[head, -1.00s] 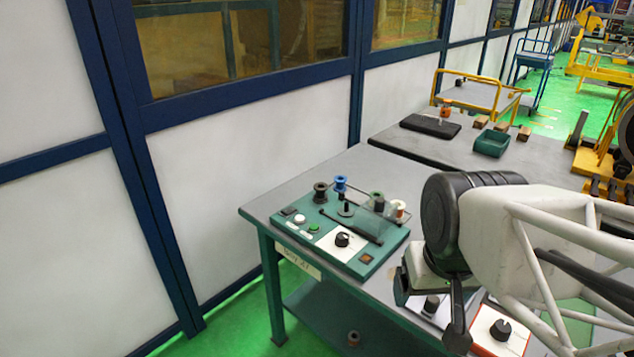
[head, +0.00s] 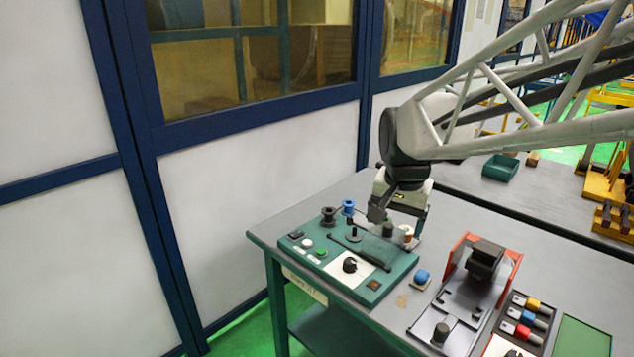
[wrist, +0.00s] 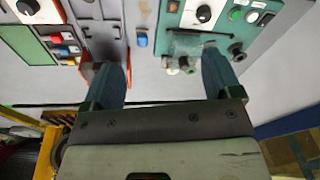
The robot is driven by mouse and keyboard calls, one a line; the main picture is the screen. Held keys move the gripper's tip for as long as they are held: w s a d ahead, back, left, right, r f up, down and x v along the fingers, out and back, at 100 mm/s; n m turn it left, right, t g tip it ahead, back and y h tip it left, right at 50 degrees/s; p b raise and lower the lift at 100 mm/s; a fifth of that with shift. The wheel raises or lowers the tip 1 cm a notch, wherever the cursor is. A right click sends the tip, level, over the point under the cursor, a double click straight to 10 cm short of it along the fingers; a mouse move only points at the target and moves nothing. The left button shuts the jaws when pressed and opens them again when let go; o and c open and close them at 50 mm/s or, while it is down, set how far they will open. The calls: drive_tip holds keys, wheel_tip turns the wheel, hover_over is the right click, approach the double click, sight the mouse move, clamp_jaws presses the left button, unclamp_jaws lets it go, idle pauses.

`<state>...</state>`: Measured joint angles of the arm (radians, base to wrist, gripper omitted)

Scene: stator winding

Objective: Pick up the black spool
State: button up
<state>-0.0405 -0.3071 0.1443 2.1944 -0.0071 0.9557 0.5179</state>
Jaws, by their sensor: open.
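The black spool (head: 328,216) stands upright at the back left of the green control panel (head: 375,293) in the head view. A dark spool (wrist: 236,51) beside the right finger in the wrist view appears to be the same one. My gripper (head: 398,222) is open and empty, pointing down over the panel's right rear part, right of the black spool. Its two fingers (wrist: 162,78) are spread wide in the wrist view, with bare tabletop between them. A blue spool (head: 348,207) stands close beside the black one. The right finger may hide part of the panel's rear.
An orange-white spool (head: 407,236) and a dark one (head: 388,230) stand close under my gripper. A post (head: 353,233) rises from the panel. A blue button (head: 421,276) and a red-framed fixture (head: 480,265) lie to the right. A wall stands behind the table.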

drive_tip(key=w+a+f+m, duration=0.2)
drive_tip(key=w+m, duration=0.1)
drive_tip(key=w, duration=0.8)
drive_tip(key=m+g, duration=0.2)
drive_tip(key=m, duration=0.5)
hover_over(328, 215)
drive_tip(key=w, duration=0.2)
drive_tip(key=f, duration=1.5)
drive_tip(key=shift+d, duration=0.3)
drive_tip(key=shift+w+a+f, duration=0.1)
drive_tip(key=shift+w+f, duration=0.2)
drive_tip(key=shift+f, duration=0.05)
drive_tip(key=shift+f, duration=1.3)
drive_tip(key=shift+s+a+f, duration=0.1)
drive_tip(key=shift+f, duration=1.2)
drive_tip(key=shift+a+f, duration=0.1)
drive_tip(key=shift+f, duration=1.2)
